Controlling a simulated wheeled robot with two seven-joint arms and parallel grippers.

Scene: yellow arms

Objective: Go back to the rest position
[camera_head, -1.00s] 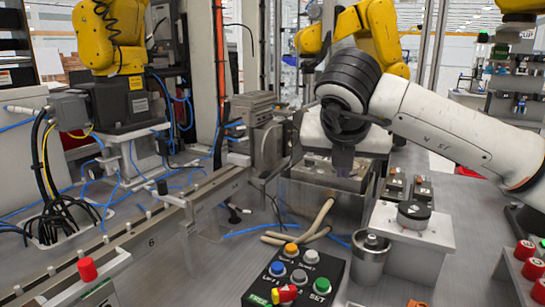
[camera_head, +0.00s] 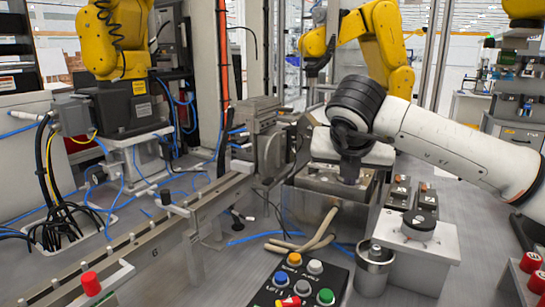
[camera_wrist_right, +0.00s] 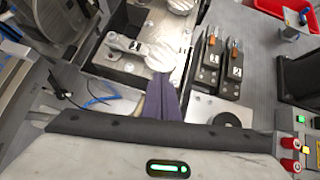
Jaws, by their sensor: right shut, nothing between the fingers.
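My right gripper (camera_head: 350,172) shows in the head view at the end of my white arm, pointing down over a metal fixture box (camera_head: 310,207). Its dark fingers are together and hold nothing. I cannot tell whether the fingertips touch the fixture. My left gripper is not in view.
A push-button box (camera_head: 297,283) and a metal cup (camera_head: 374,262) stand in front. A white stand with a round dial (camera_head: 418,224) is right of the fixture. A conveyor rail (camera_head: 135,248) runs on the left. Yellow robot arms (camera_head: 383,45) stand behind.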

